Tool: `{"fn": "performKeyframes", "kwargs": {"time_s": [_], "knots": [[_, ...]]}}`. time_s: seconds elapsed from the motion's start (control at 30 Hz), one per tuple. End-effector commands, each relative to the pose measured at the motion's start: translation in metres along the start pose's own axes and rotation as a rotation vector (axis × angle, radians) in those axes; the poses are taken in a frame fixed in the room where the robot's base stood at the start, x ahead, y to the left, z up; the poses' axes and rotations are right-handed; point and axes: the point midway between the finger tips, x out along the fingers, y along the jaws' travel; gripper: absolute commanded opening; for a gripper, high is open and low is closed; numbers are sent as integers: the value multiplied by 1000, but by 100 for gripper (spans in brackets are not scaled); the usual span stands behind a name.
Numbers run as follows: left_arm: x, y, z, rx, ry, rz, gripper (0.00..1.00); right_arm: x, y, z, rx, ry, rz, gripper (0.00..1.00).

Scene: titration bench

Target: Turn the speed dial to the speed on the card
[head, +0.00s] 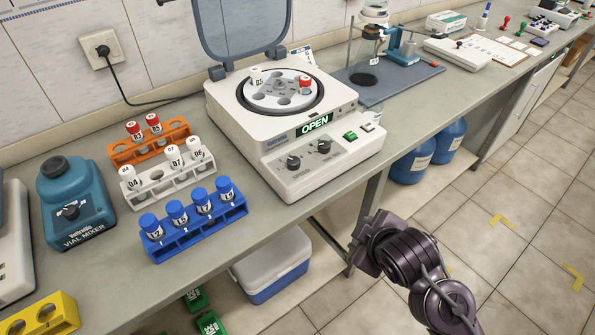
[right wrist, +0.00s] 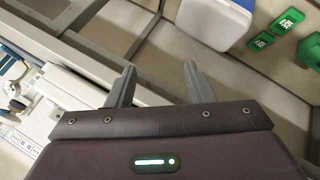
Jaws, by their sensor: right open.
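The white centrifuge (head: 300,130) stands on the bench with its lid raised and a green display reading OPEN. Its sloped front panel has two black dials, a left dial (head: 293,162) and a right dial (head: 324,146); their small labels and settings are too small to read surely. A partly hidden card (head: 303,54) stands behind the centrifuge, its text unreadable. My right gripper shows in the right wrist view (right wrist: 160,82) with its two grey fingers apart and nothing between them. In the head view my right arm is in front of the bench, below and right of the dials, not touching them. My left gripper is out of view.
Orange (head: 150,144), white (head: 168,177) and blue (head: 195,226) vial racks stand left of the centrifuge, beside a teal vial mixer (head: 75,200). A stand with a flask (head: 367,50) is at the back right. A cooler box (head: 272,265) sits below the bench.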

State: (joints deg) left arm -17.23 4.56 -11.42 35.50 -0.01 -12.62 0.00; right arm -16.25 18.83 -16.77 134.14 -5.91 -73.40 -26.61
Motion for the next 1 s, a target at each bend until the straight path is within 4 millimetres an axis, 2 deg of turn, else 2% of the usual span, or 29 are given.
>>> {"fn": "performKeyframes", "kwargs": {"time_s": [0.03, 0.1, 0.17, 0.3, 0.4, 0.5, 0.6, 0.7, 0.83, 1.0], "knots": [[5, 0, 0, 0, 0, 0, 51, -9, 13, -24, -186, 64, 60, 48], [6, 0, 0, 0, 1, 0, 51, -23, 25, -57, -465, 143, 144, 48], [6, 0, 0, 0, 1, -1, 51, -33, 33, -82, -719, 196, 226, 48], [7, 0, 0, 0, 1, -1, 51, -51, 41, -129, -1358, 266, 437, 48], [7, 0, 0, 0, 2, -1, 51, -56, 43, -145, -1786, 264, 575, 48], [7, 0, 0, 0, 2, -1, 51, -56, 46, -149, -2114, 238, 673, 48], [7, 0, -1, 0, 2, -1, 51, -56, 49, -149, -2328, 211, 732, 48], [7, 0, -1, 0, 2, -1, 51, -54, 50, -147, -2436, 197, 759, 48], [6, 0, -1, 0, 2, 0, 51, -47, 51, -152, -2467, 196, 769, 48], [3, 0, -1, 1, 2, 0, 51, -26, 52, -168, -2461, 197, 769, 48]]}}
